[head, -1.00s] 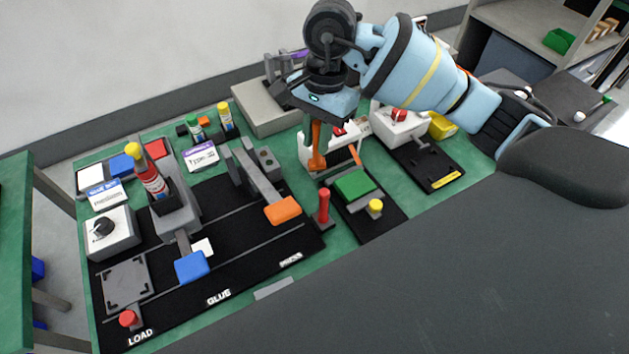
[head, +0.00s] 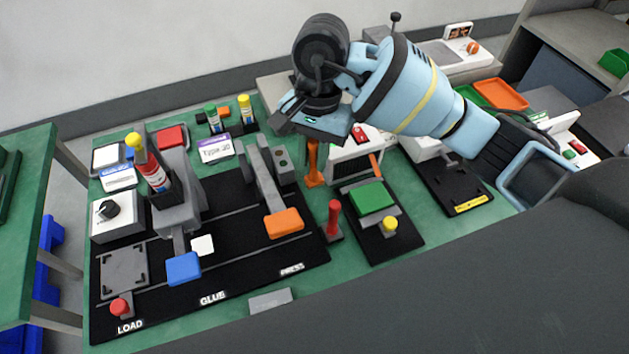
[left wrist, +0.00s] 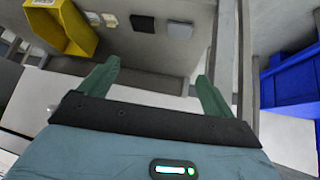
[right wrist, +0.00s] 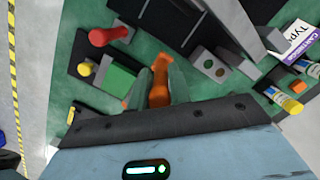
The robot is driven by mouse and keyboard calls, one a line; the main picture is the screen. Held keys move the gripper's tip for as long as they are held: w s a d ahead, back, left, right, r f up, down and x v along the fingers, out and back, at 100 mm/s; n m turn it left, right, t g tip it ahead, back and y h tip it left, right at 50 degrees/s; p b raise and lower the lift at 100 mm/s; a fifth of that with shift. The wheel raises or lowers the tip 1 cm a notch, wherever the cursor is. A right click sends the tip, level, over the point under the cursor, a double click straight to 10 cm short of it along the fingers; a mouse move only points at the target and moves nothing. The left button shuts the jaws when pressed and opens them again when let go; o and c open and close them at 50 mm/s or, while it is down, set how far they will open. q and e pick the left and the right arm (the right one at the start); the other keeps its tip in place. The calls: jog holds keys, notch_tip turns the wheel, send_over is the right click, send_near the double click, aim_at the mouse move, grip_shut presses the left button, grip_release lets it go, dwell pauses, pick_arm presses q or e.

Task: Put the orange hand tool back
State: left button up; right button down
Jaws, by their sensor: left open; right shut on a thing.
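The orange hand tool (head: 313,165) hangs upright below my right gripper (head: 312,138), left of the white box. In the right wrist view the tool (right wrist: 159,82) is between the two fingers of the right gripper (right wrist: 158,92), which is shut on it. I cannot tell whether its lower end touches the green bench top. My left gripper (left wrist: 158,80) shows only in the left wrist view; it is open, with nothing between its fingers.
A press lever with an orange pad (head: 284,222) stands left of the tool. A red upright handle (head: 333,217) and a green block (head: 373,198) are in front. The white box (head: 352,152) is close on the right. A glue bottle (head: 152,172) stands further left.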

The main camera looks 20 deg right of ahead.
aim_at(314, 174)
jog(key=shift+f, duration=3.3)
jog(key=shift+f, duration=0.15)
jog(key=c, duration=1.3)
grip_release()
notch_tip(314, 174, up, 12)
jog(key=w+d, duration=0.1)
jog(key=shift+w+d, duration=0.15)
